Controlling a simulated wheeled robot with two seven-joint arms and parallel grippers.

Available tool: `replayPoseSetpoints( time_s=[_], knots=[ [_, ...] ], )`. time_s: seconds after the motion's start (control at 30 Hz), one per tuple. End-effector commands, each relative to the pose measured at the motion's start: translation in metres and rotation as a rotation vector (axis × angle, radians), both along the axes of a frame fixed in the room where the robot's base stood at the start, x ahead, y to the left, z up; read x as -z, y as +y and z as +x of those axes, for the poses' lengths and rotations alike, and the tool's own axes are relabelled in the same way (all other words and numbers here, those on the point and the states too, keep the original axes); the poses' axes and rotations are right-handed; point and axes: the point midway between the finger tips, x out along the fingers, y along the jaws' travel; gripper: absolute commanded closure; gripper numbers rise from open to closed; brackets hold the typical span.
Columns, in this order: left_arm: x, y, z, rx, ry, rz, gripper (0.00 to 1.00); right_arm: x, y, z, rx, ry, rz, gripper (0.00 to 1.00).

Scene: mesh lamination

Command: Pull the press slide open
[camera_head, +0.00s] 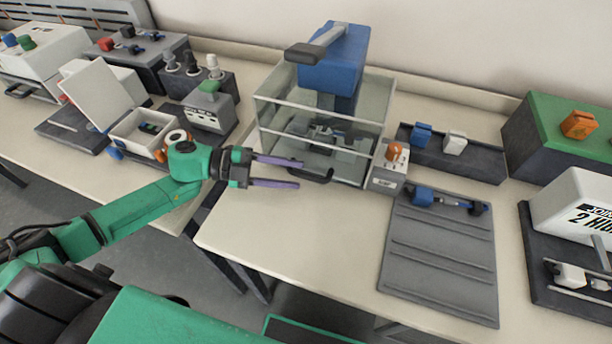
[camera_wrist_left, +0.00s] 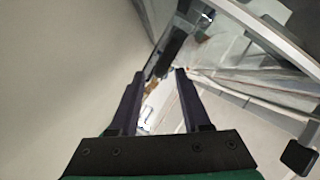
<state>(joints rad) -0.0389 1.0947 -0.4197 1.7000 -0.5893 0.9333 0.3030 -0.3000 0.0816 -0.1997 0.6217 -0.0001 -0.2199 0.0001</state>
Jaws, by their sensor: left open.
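The press stands near the back of the table, with a blue head (camera_head: 335,68), a black-tipped lever (camera_head: 304,53) and a clear-walled enclosure (camera_head: 272,118). The press slide shows inside, with a black bar handle (camera_head: 318,178) low at its front. I cannot tell how far the slide is in or out. My left gripper (camera_head: 300,174) is open, its two purple fingers pointing right, with the tips close to the handle's left end. I cannot tell whether they touch it. The fingers also show apart in the left wrist view (camera_wrist_left: 158,74). My right gripper is not in view.
A small control box with an orange knob (camera_head: 390,165) stands right of the press. A grey ridged mat (camera_head: 440,255) lies front right. A dark tray (camera_head: 480,160) holds blue and white parts. The tabletop before the press (camera_head: 290,235) is clear.

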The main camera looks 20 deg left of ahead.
Motion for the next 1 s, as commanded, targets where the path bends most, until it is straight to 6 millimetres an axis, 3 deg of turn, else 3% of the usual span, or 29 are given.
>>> replayPoseSetpoints(
  time_s=[0.1,0.2,0.47,0.53,0.6,1.0],
  knots=[
    [0.002,-0.024,0.007,0.001,-0.003,-0.003,0.53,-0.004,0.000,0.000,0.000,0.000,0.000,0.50],
    [0.006,-0.034,0.010,0.001,-0.001,-0.001,0.53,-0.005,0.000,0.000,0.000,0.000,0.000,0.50],
    [0.008,-0.037,0.011,0.001,0.000,0.001,0.53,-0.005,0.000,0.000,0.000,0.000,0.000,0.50],
    [0.008,-0.037,0.010,0.001,0.000,0.001,0.72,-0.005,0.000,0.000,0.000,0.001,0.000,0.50],
    [0.008,-0.037,0.010,0.001,0.000,0.001,0.99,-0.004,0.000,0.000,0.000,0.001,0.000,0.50],
    [0.008,-0.037,0.010,0.001,0.001,0.002,1.00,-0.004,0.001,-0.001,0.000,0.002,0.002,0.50]
  ],
)
